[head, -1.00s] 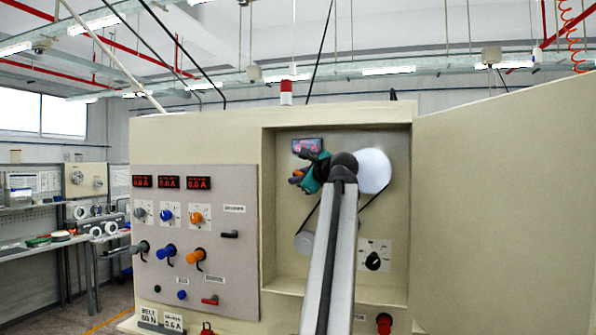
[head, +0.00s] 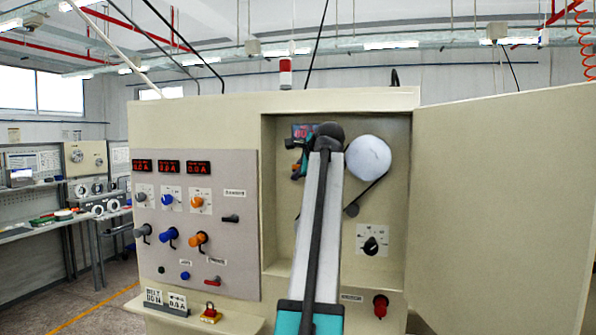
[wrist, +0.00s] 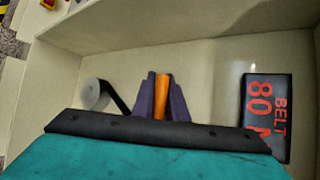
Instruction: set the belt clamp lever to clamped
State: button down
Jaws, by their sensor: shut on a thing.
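My gripper (wrist: 161,98) shows in the wrist view with its purple fingers shut on an orange handle (wrist: 160,90), which I take for the belt clamp lever. The fingers cover the handle's sides, and its mount is hidden. In the head view, the gripper (head: 296,172) is at the upper left of the machine's recess, below a small display and left of a white pulley (head: 368,158). My arm covers most of it there, so the lever's angle cannot be told.
The display (wrist: 267,118) reads "BELT 80". A black belt (head: 376,188) runs from the white pulley. A dial (head: 371,245) sits low in the recess. Recess walls enclose the gripper. Left is a panel (head: 222,165) of knobs and levers; right is an open door (head: 500,180).

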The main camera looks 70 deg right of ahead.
jog(key=c, duration=2)
grip_release()
jog(key=shift+c, duration=0.2)
jog(key=shift+a, duration=0.1)
jog(key=b+v, duration=0.3)
jog(key=v, duration=1)
jog(key=shift+s+a+r+b, duration=0.15)
jog(key=shift+s+a+b, duration=0.05)
jog(key=shift+s+b, duration=0.15)
